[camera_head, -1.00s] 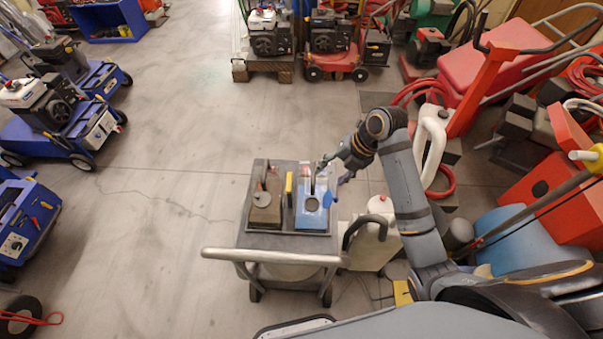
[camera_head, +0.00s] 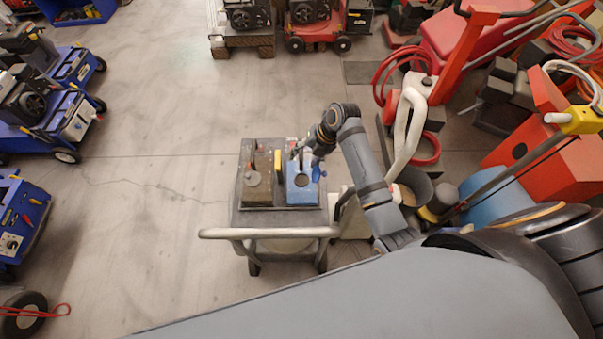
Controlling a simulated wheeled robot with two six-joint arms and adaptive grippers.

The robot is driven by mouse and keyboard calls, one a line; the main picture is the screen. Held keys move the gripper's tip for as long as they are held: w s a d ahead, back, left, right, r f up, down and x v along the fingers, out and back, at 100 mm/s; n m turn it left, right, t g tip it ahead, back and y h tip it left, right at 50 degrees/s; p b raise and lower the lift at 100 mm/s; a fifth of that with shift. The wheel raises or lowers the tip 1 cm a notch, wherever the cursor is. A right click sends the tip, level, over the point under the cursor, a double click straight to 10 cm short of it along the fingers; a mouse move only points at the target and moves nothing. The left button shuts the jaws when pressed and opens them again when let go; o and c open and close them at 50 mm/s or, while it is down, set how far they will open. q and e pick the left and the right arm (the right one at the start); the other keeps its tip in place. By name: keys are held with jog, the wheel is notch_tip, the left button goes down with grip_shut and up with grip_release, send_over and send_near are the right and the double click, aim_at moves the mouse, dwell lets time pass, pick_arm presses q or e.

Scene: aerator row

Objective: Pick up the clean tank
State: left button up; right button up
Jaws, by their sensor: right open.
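A cart (camera_head: 268,223) with a tubular handle carries two tanks side by side on its top. The clean-looking blue tank (camera_head: 302,197) is on the right, with a dark round cap and an upright handle at its rear. The brown, dirty-looking tank (camera_head: 256,191) is on the left, and a yellow piece (camera_head: 280,166) stands between them. My right gripper (camera_head: 311,158) is open, at the rear right of the blue tank, close to its handle. Its fingers are small and partly hidden, and I cannot tell whether they touch the handle. My left gripper is out of view.
Blue wheeled machines (camera_head: 70,125) stand along the left. Red mowers (camera_head: 318,25) and a pallet (camera_head: 242,47) are at the back. Red equipment, hoses and a pale jug handle (camera_head: 405,130) crowd the right. The floor left of the cart is clear.

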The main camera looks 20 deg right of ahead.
jog(key=shift+x, duration=0.8)
jog(key=shift+r, duration=0.1)
grip_shut()
